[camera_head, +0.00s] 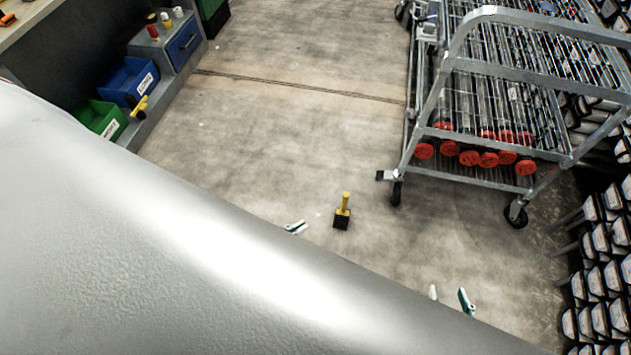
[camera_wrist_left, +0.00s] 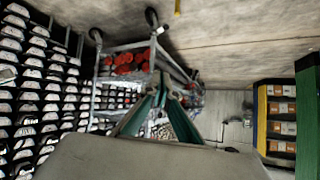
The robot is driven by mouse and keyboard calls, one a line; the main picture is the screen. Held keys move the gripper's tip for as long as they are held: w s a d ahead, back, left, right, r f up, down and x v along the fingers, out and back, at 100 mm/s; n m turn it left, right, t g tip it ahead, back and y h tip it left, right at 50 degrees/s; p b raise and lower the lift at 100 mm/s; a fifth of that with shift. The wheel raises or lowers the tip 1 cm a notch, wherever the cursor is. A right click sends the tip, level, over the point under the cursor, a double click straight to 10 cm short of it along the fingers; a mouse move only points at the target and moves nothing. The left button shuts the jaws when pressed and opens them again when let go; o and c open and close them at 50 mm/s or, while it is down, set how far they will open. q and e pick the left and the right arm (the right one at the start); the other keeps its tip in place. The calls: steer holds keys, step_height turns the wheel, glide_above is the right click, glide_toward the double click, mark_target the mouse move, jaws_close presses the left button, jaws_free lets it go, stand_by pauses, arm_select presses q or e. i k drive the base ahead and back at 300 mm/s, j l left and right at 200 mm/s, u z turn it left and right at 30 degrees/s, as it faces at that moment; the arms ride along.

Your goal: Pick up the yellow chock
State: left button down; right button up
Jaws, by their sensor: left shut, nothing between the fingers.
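The yellow chock (camera_head: 345,204), a yellow upright handle on a black block, stands on the concrete floor near the middle of the head view. A yellow piece at the top edge of the left wrist view (camera_wrist_left: 177,7) looks like its handle. My left gripper (camera_head: 296,227) shows only its fingertips, left of the chock and apart from it. Its fingers meet, shut and empty, in the left wrist view (camera_wrist_left: 162,88). My right gripper (camera_head: 450,297) shows two fingertips spread apart, lower right of the chock. My grey arm hides the lower left of the head view.
A wheeled metal cart (camera_head: 487,132) with red-capped tubes stands right of the chock. Racks of labelled boxes (camera_head: 604,268) line the right side. Blue (camera_head: 127,81) and green (camera_head: 100,118) bins sit at the left, beside another yellow-and-black item (camera_head: 140,106). Floor around the chock is clear.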

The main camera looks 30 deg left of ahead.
mark_target(342, 216)
steer(key=k+u, duration=0.25)
steer(key=u, duration=0.2)
steer(key=i+z, duration=0.2)
steer(key=i, duration=0.2)
steer(key=i+j+z, duration=0.15)
steer(key=i, duration=0.25)
steer(key=i+j+z, duration=0.2)
steer(key=i, duration=0.2)
